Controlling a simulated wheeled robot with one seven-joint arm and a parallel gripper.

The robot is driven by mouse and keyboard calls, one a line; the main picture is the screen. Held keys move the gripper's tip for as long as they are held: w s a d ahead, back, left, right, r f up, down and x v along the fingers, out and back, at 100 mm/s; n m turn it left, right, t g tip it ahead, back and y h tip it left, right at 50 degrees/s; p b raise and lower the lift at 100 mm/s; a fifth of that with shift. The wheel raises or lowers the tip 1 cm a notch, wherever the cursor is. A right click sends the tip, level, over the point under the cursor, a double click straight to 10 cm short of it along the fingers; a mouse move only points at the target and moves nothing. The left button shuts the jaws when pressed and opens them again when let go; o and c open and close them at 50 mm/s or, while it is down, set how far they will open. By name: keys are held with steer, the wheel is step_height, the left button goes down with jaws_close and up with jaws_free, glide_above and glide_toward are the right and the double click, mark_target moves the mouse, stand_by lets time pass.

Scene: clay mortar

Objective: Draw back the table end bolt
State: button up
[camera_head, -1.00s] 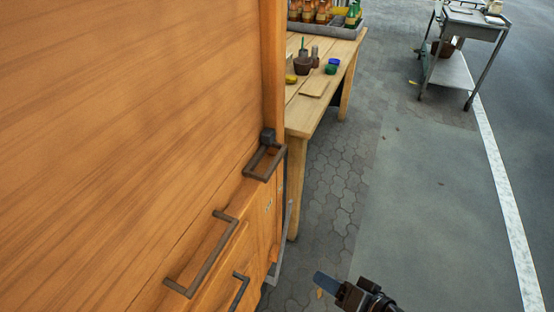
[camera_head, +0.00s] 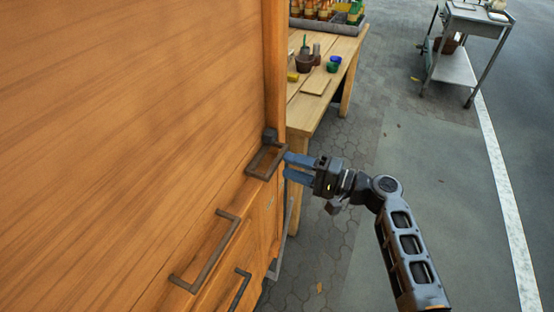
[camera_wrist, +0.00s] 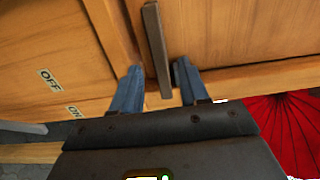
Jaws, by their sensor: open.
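A dark metal looped handle (camera_head: 266,161) sits at the right corner of the wooden cabinet front, and I take it for the bolt's handle. My gripper (camera_head: 287,167) is open just right of it, its two blue fingers pointing left at it. In the wrist view the open gripper (camera_wrist: 158,68) has a finger on each side of a dark straight bar (camera_wrist: 155,35). The bar looks like the same handle. I cannot tell whether the fingers touch it. The bolt's sliding part cannot be made out.
Two more dark handles, a long one (camera_head: 205,250) and a lower one (camera_head: 240,288), are on the wooden front (camera_head: 120,120). A wooden table (camera_head: 318,105) with pots and bottles stands behind. A grey trolley (camera_head: 455,65) is at the back right. Paving on the right is clear.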

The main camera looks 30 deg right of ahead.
mark_target(279, 163)
steer(key=shift+x, duration=2.4)
jaws_close()
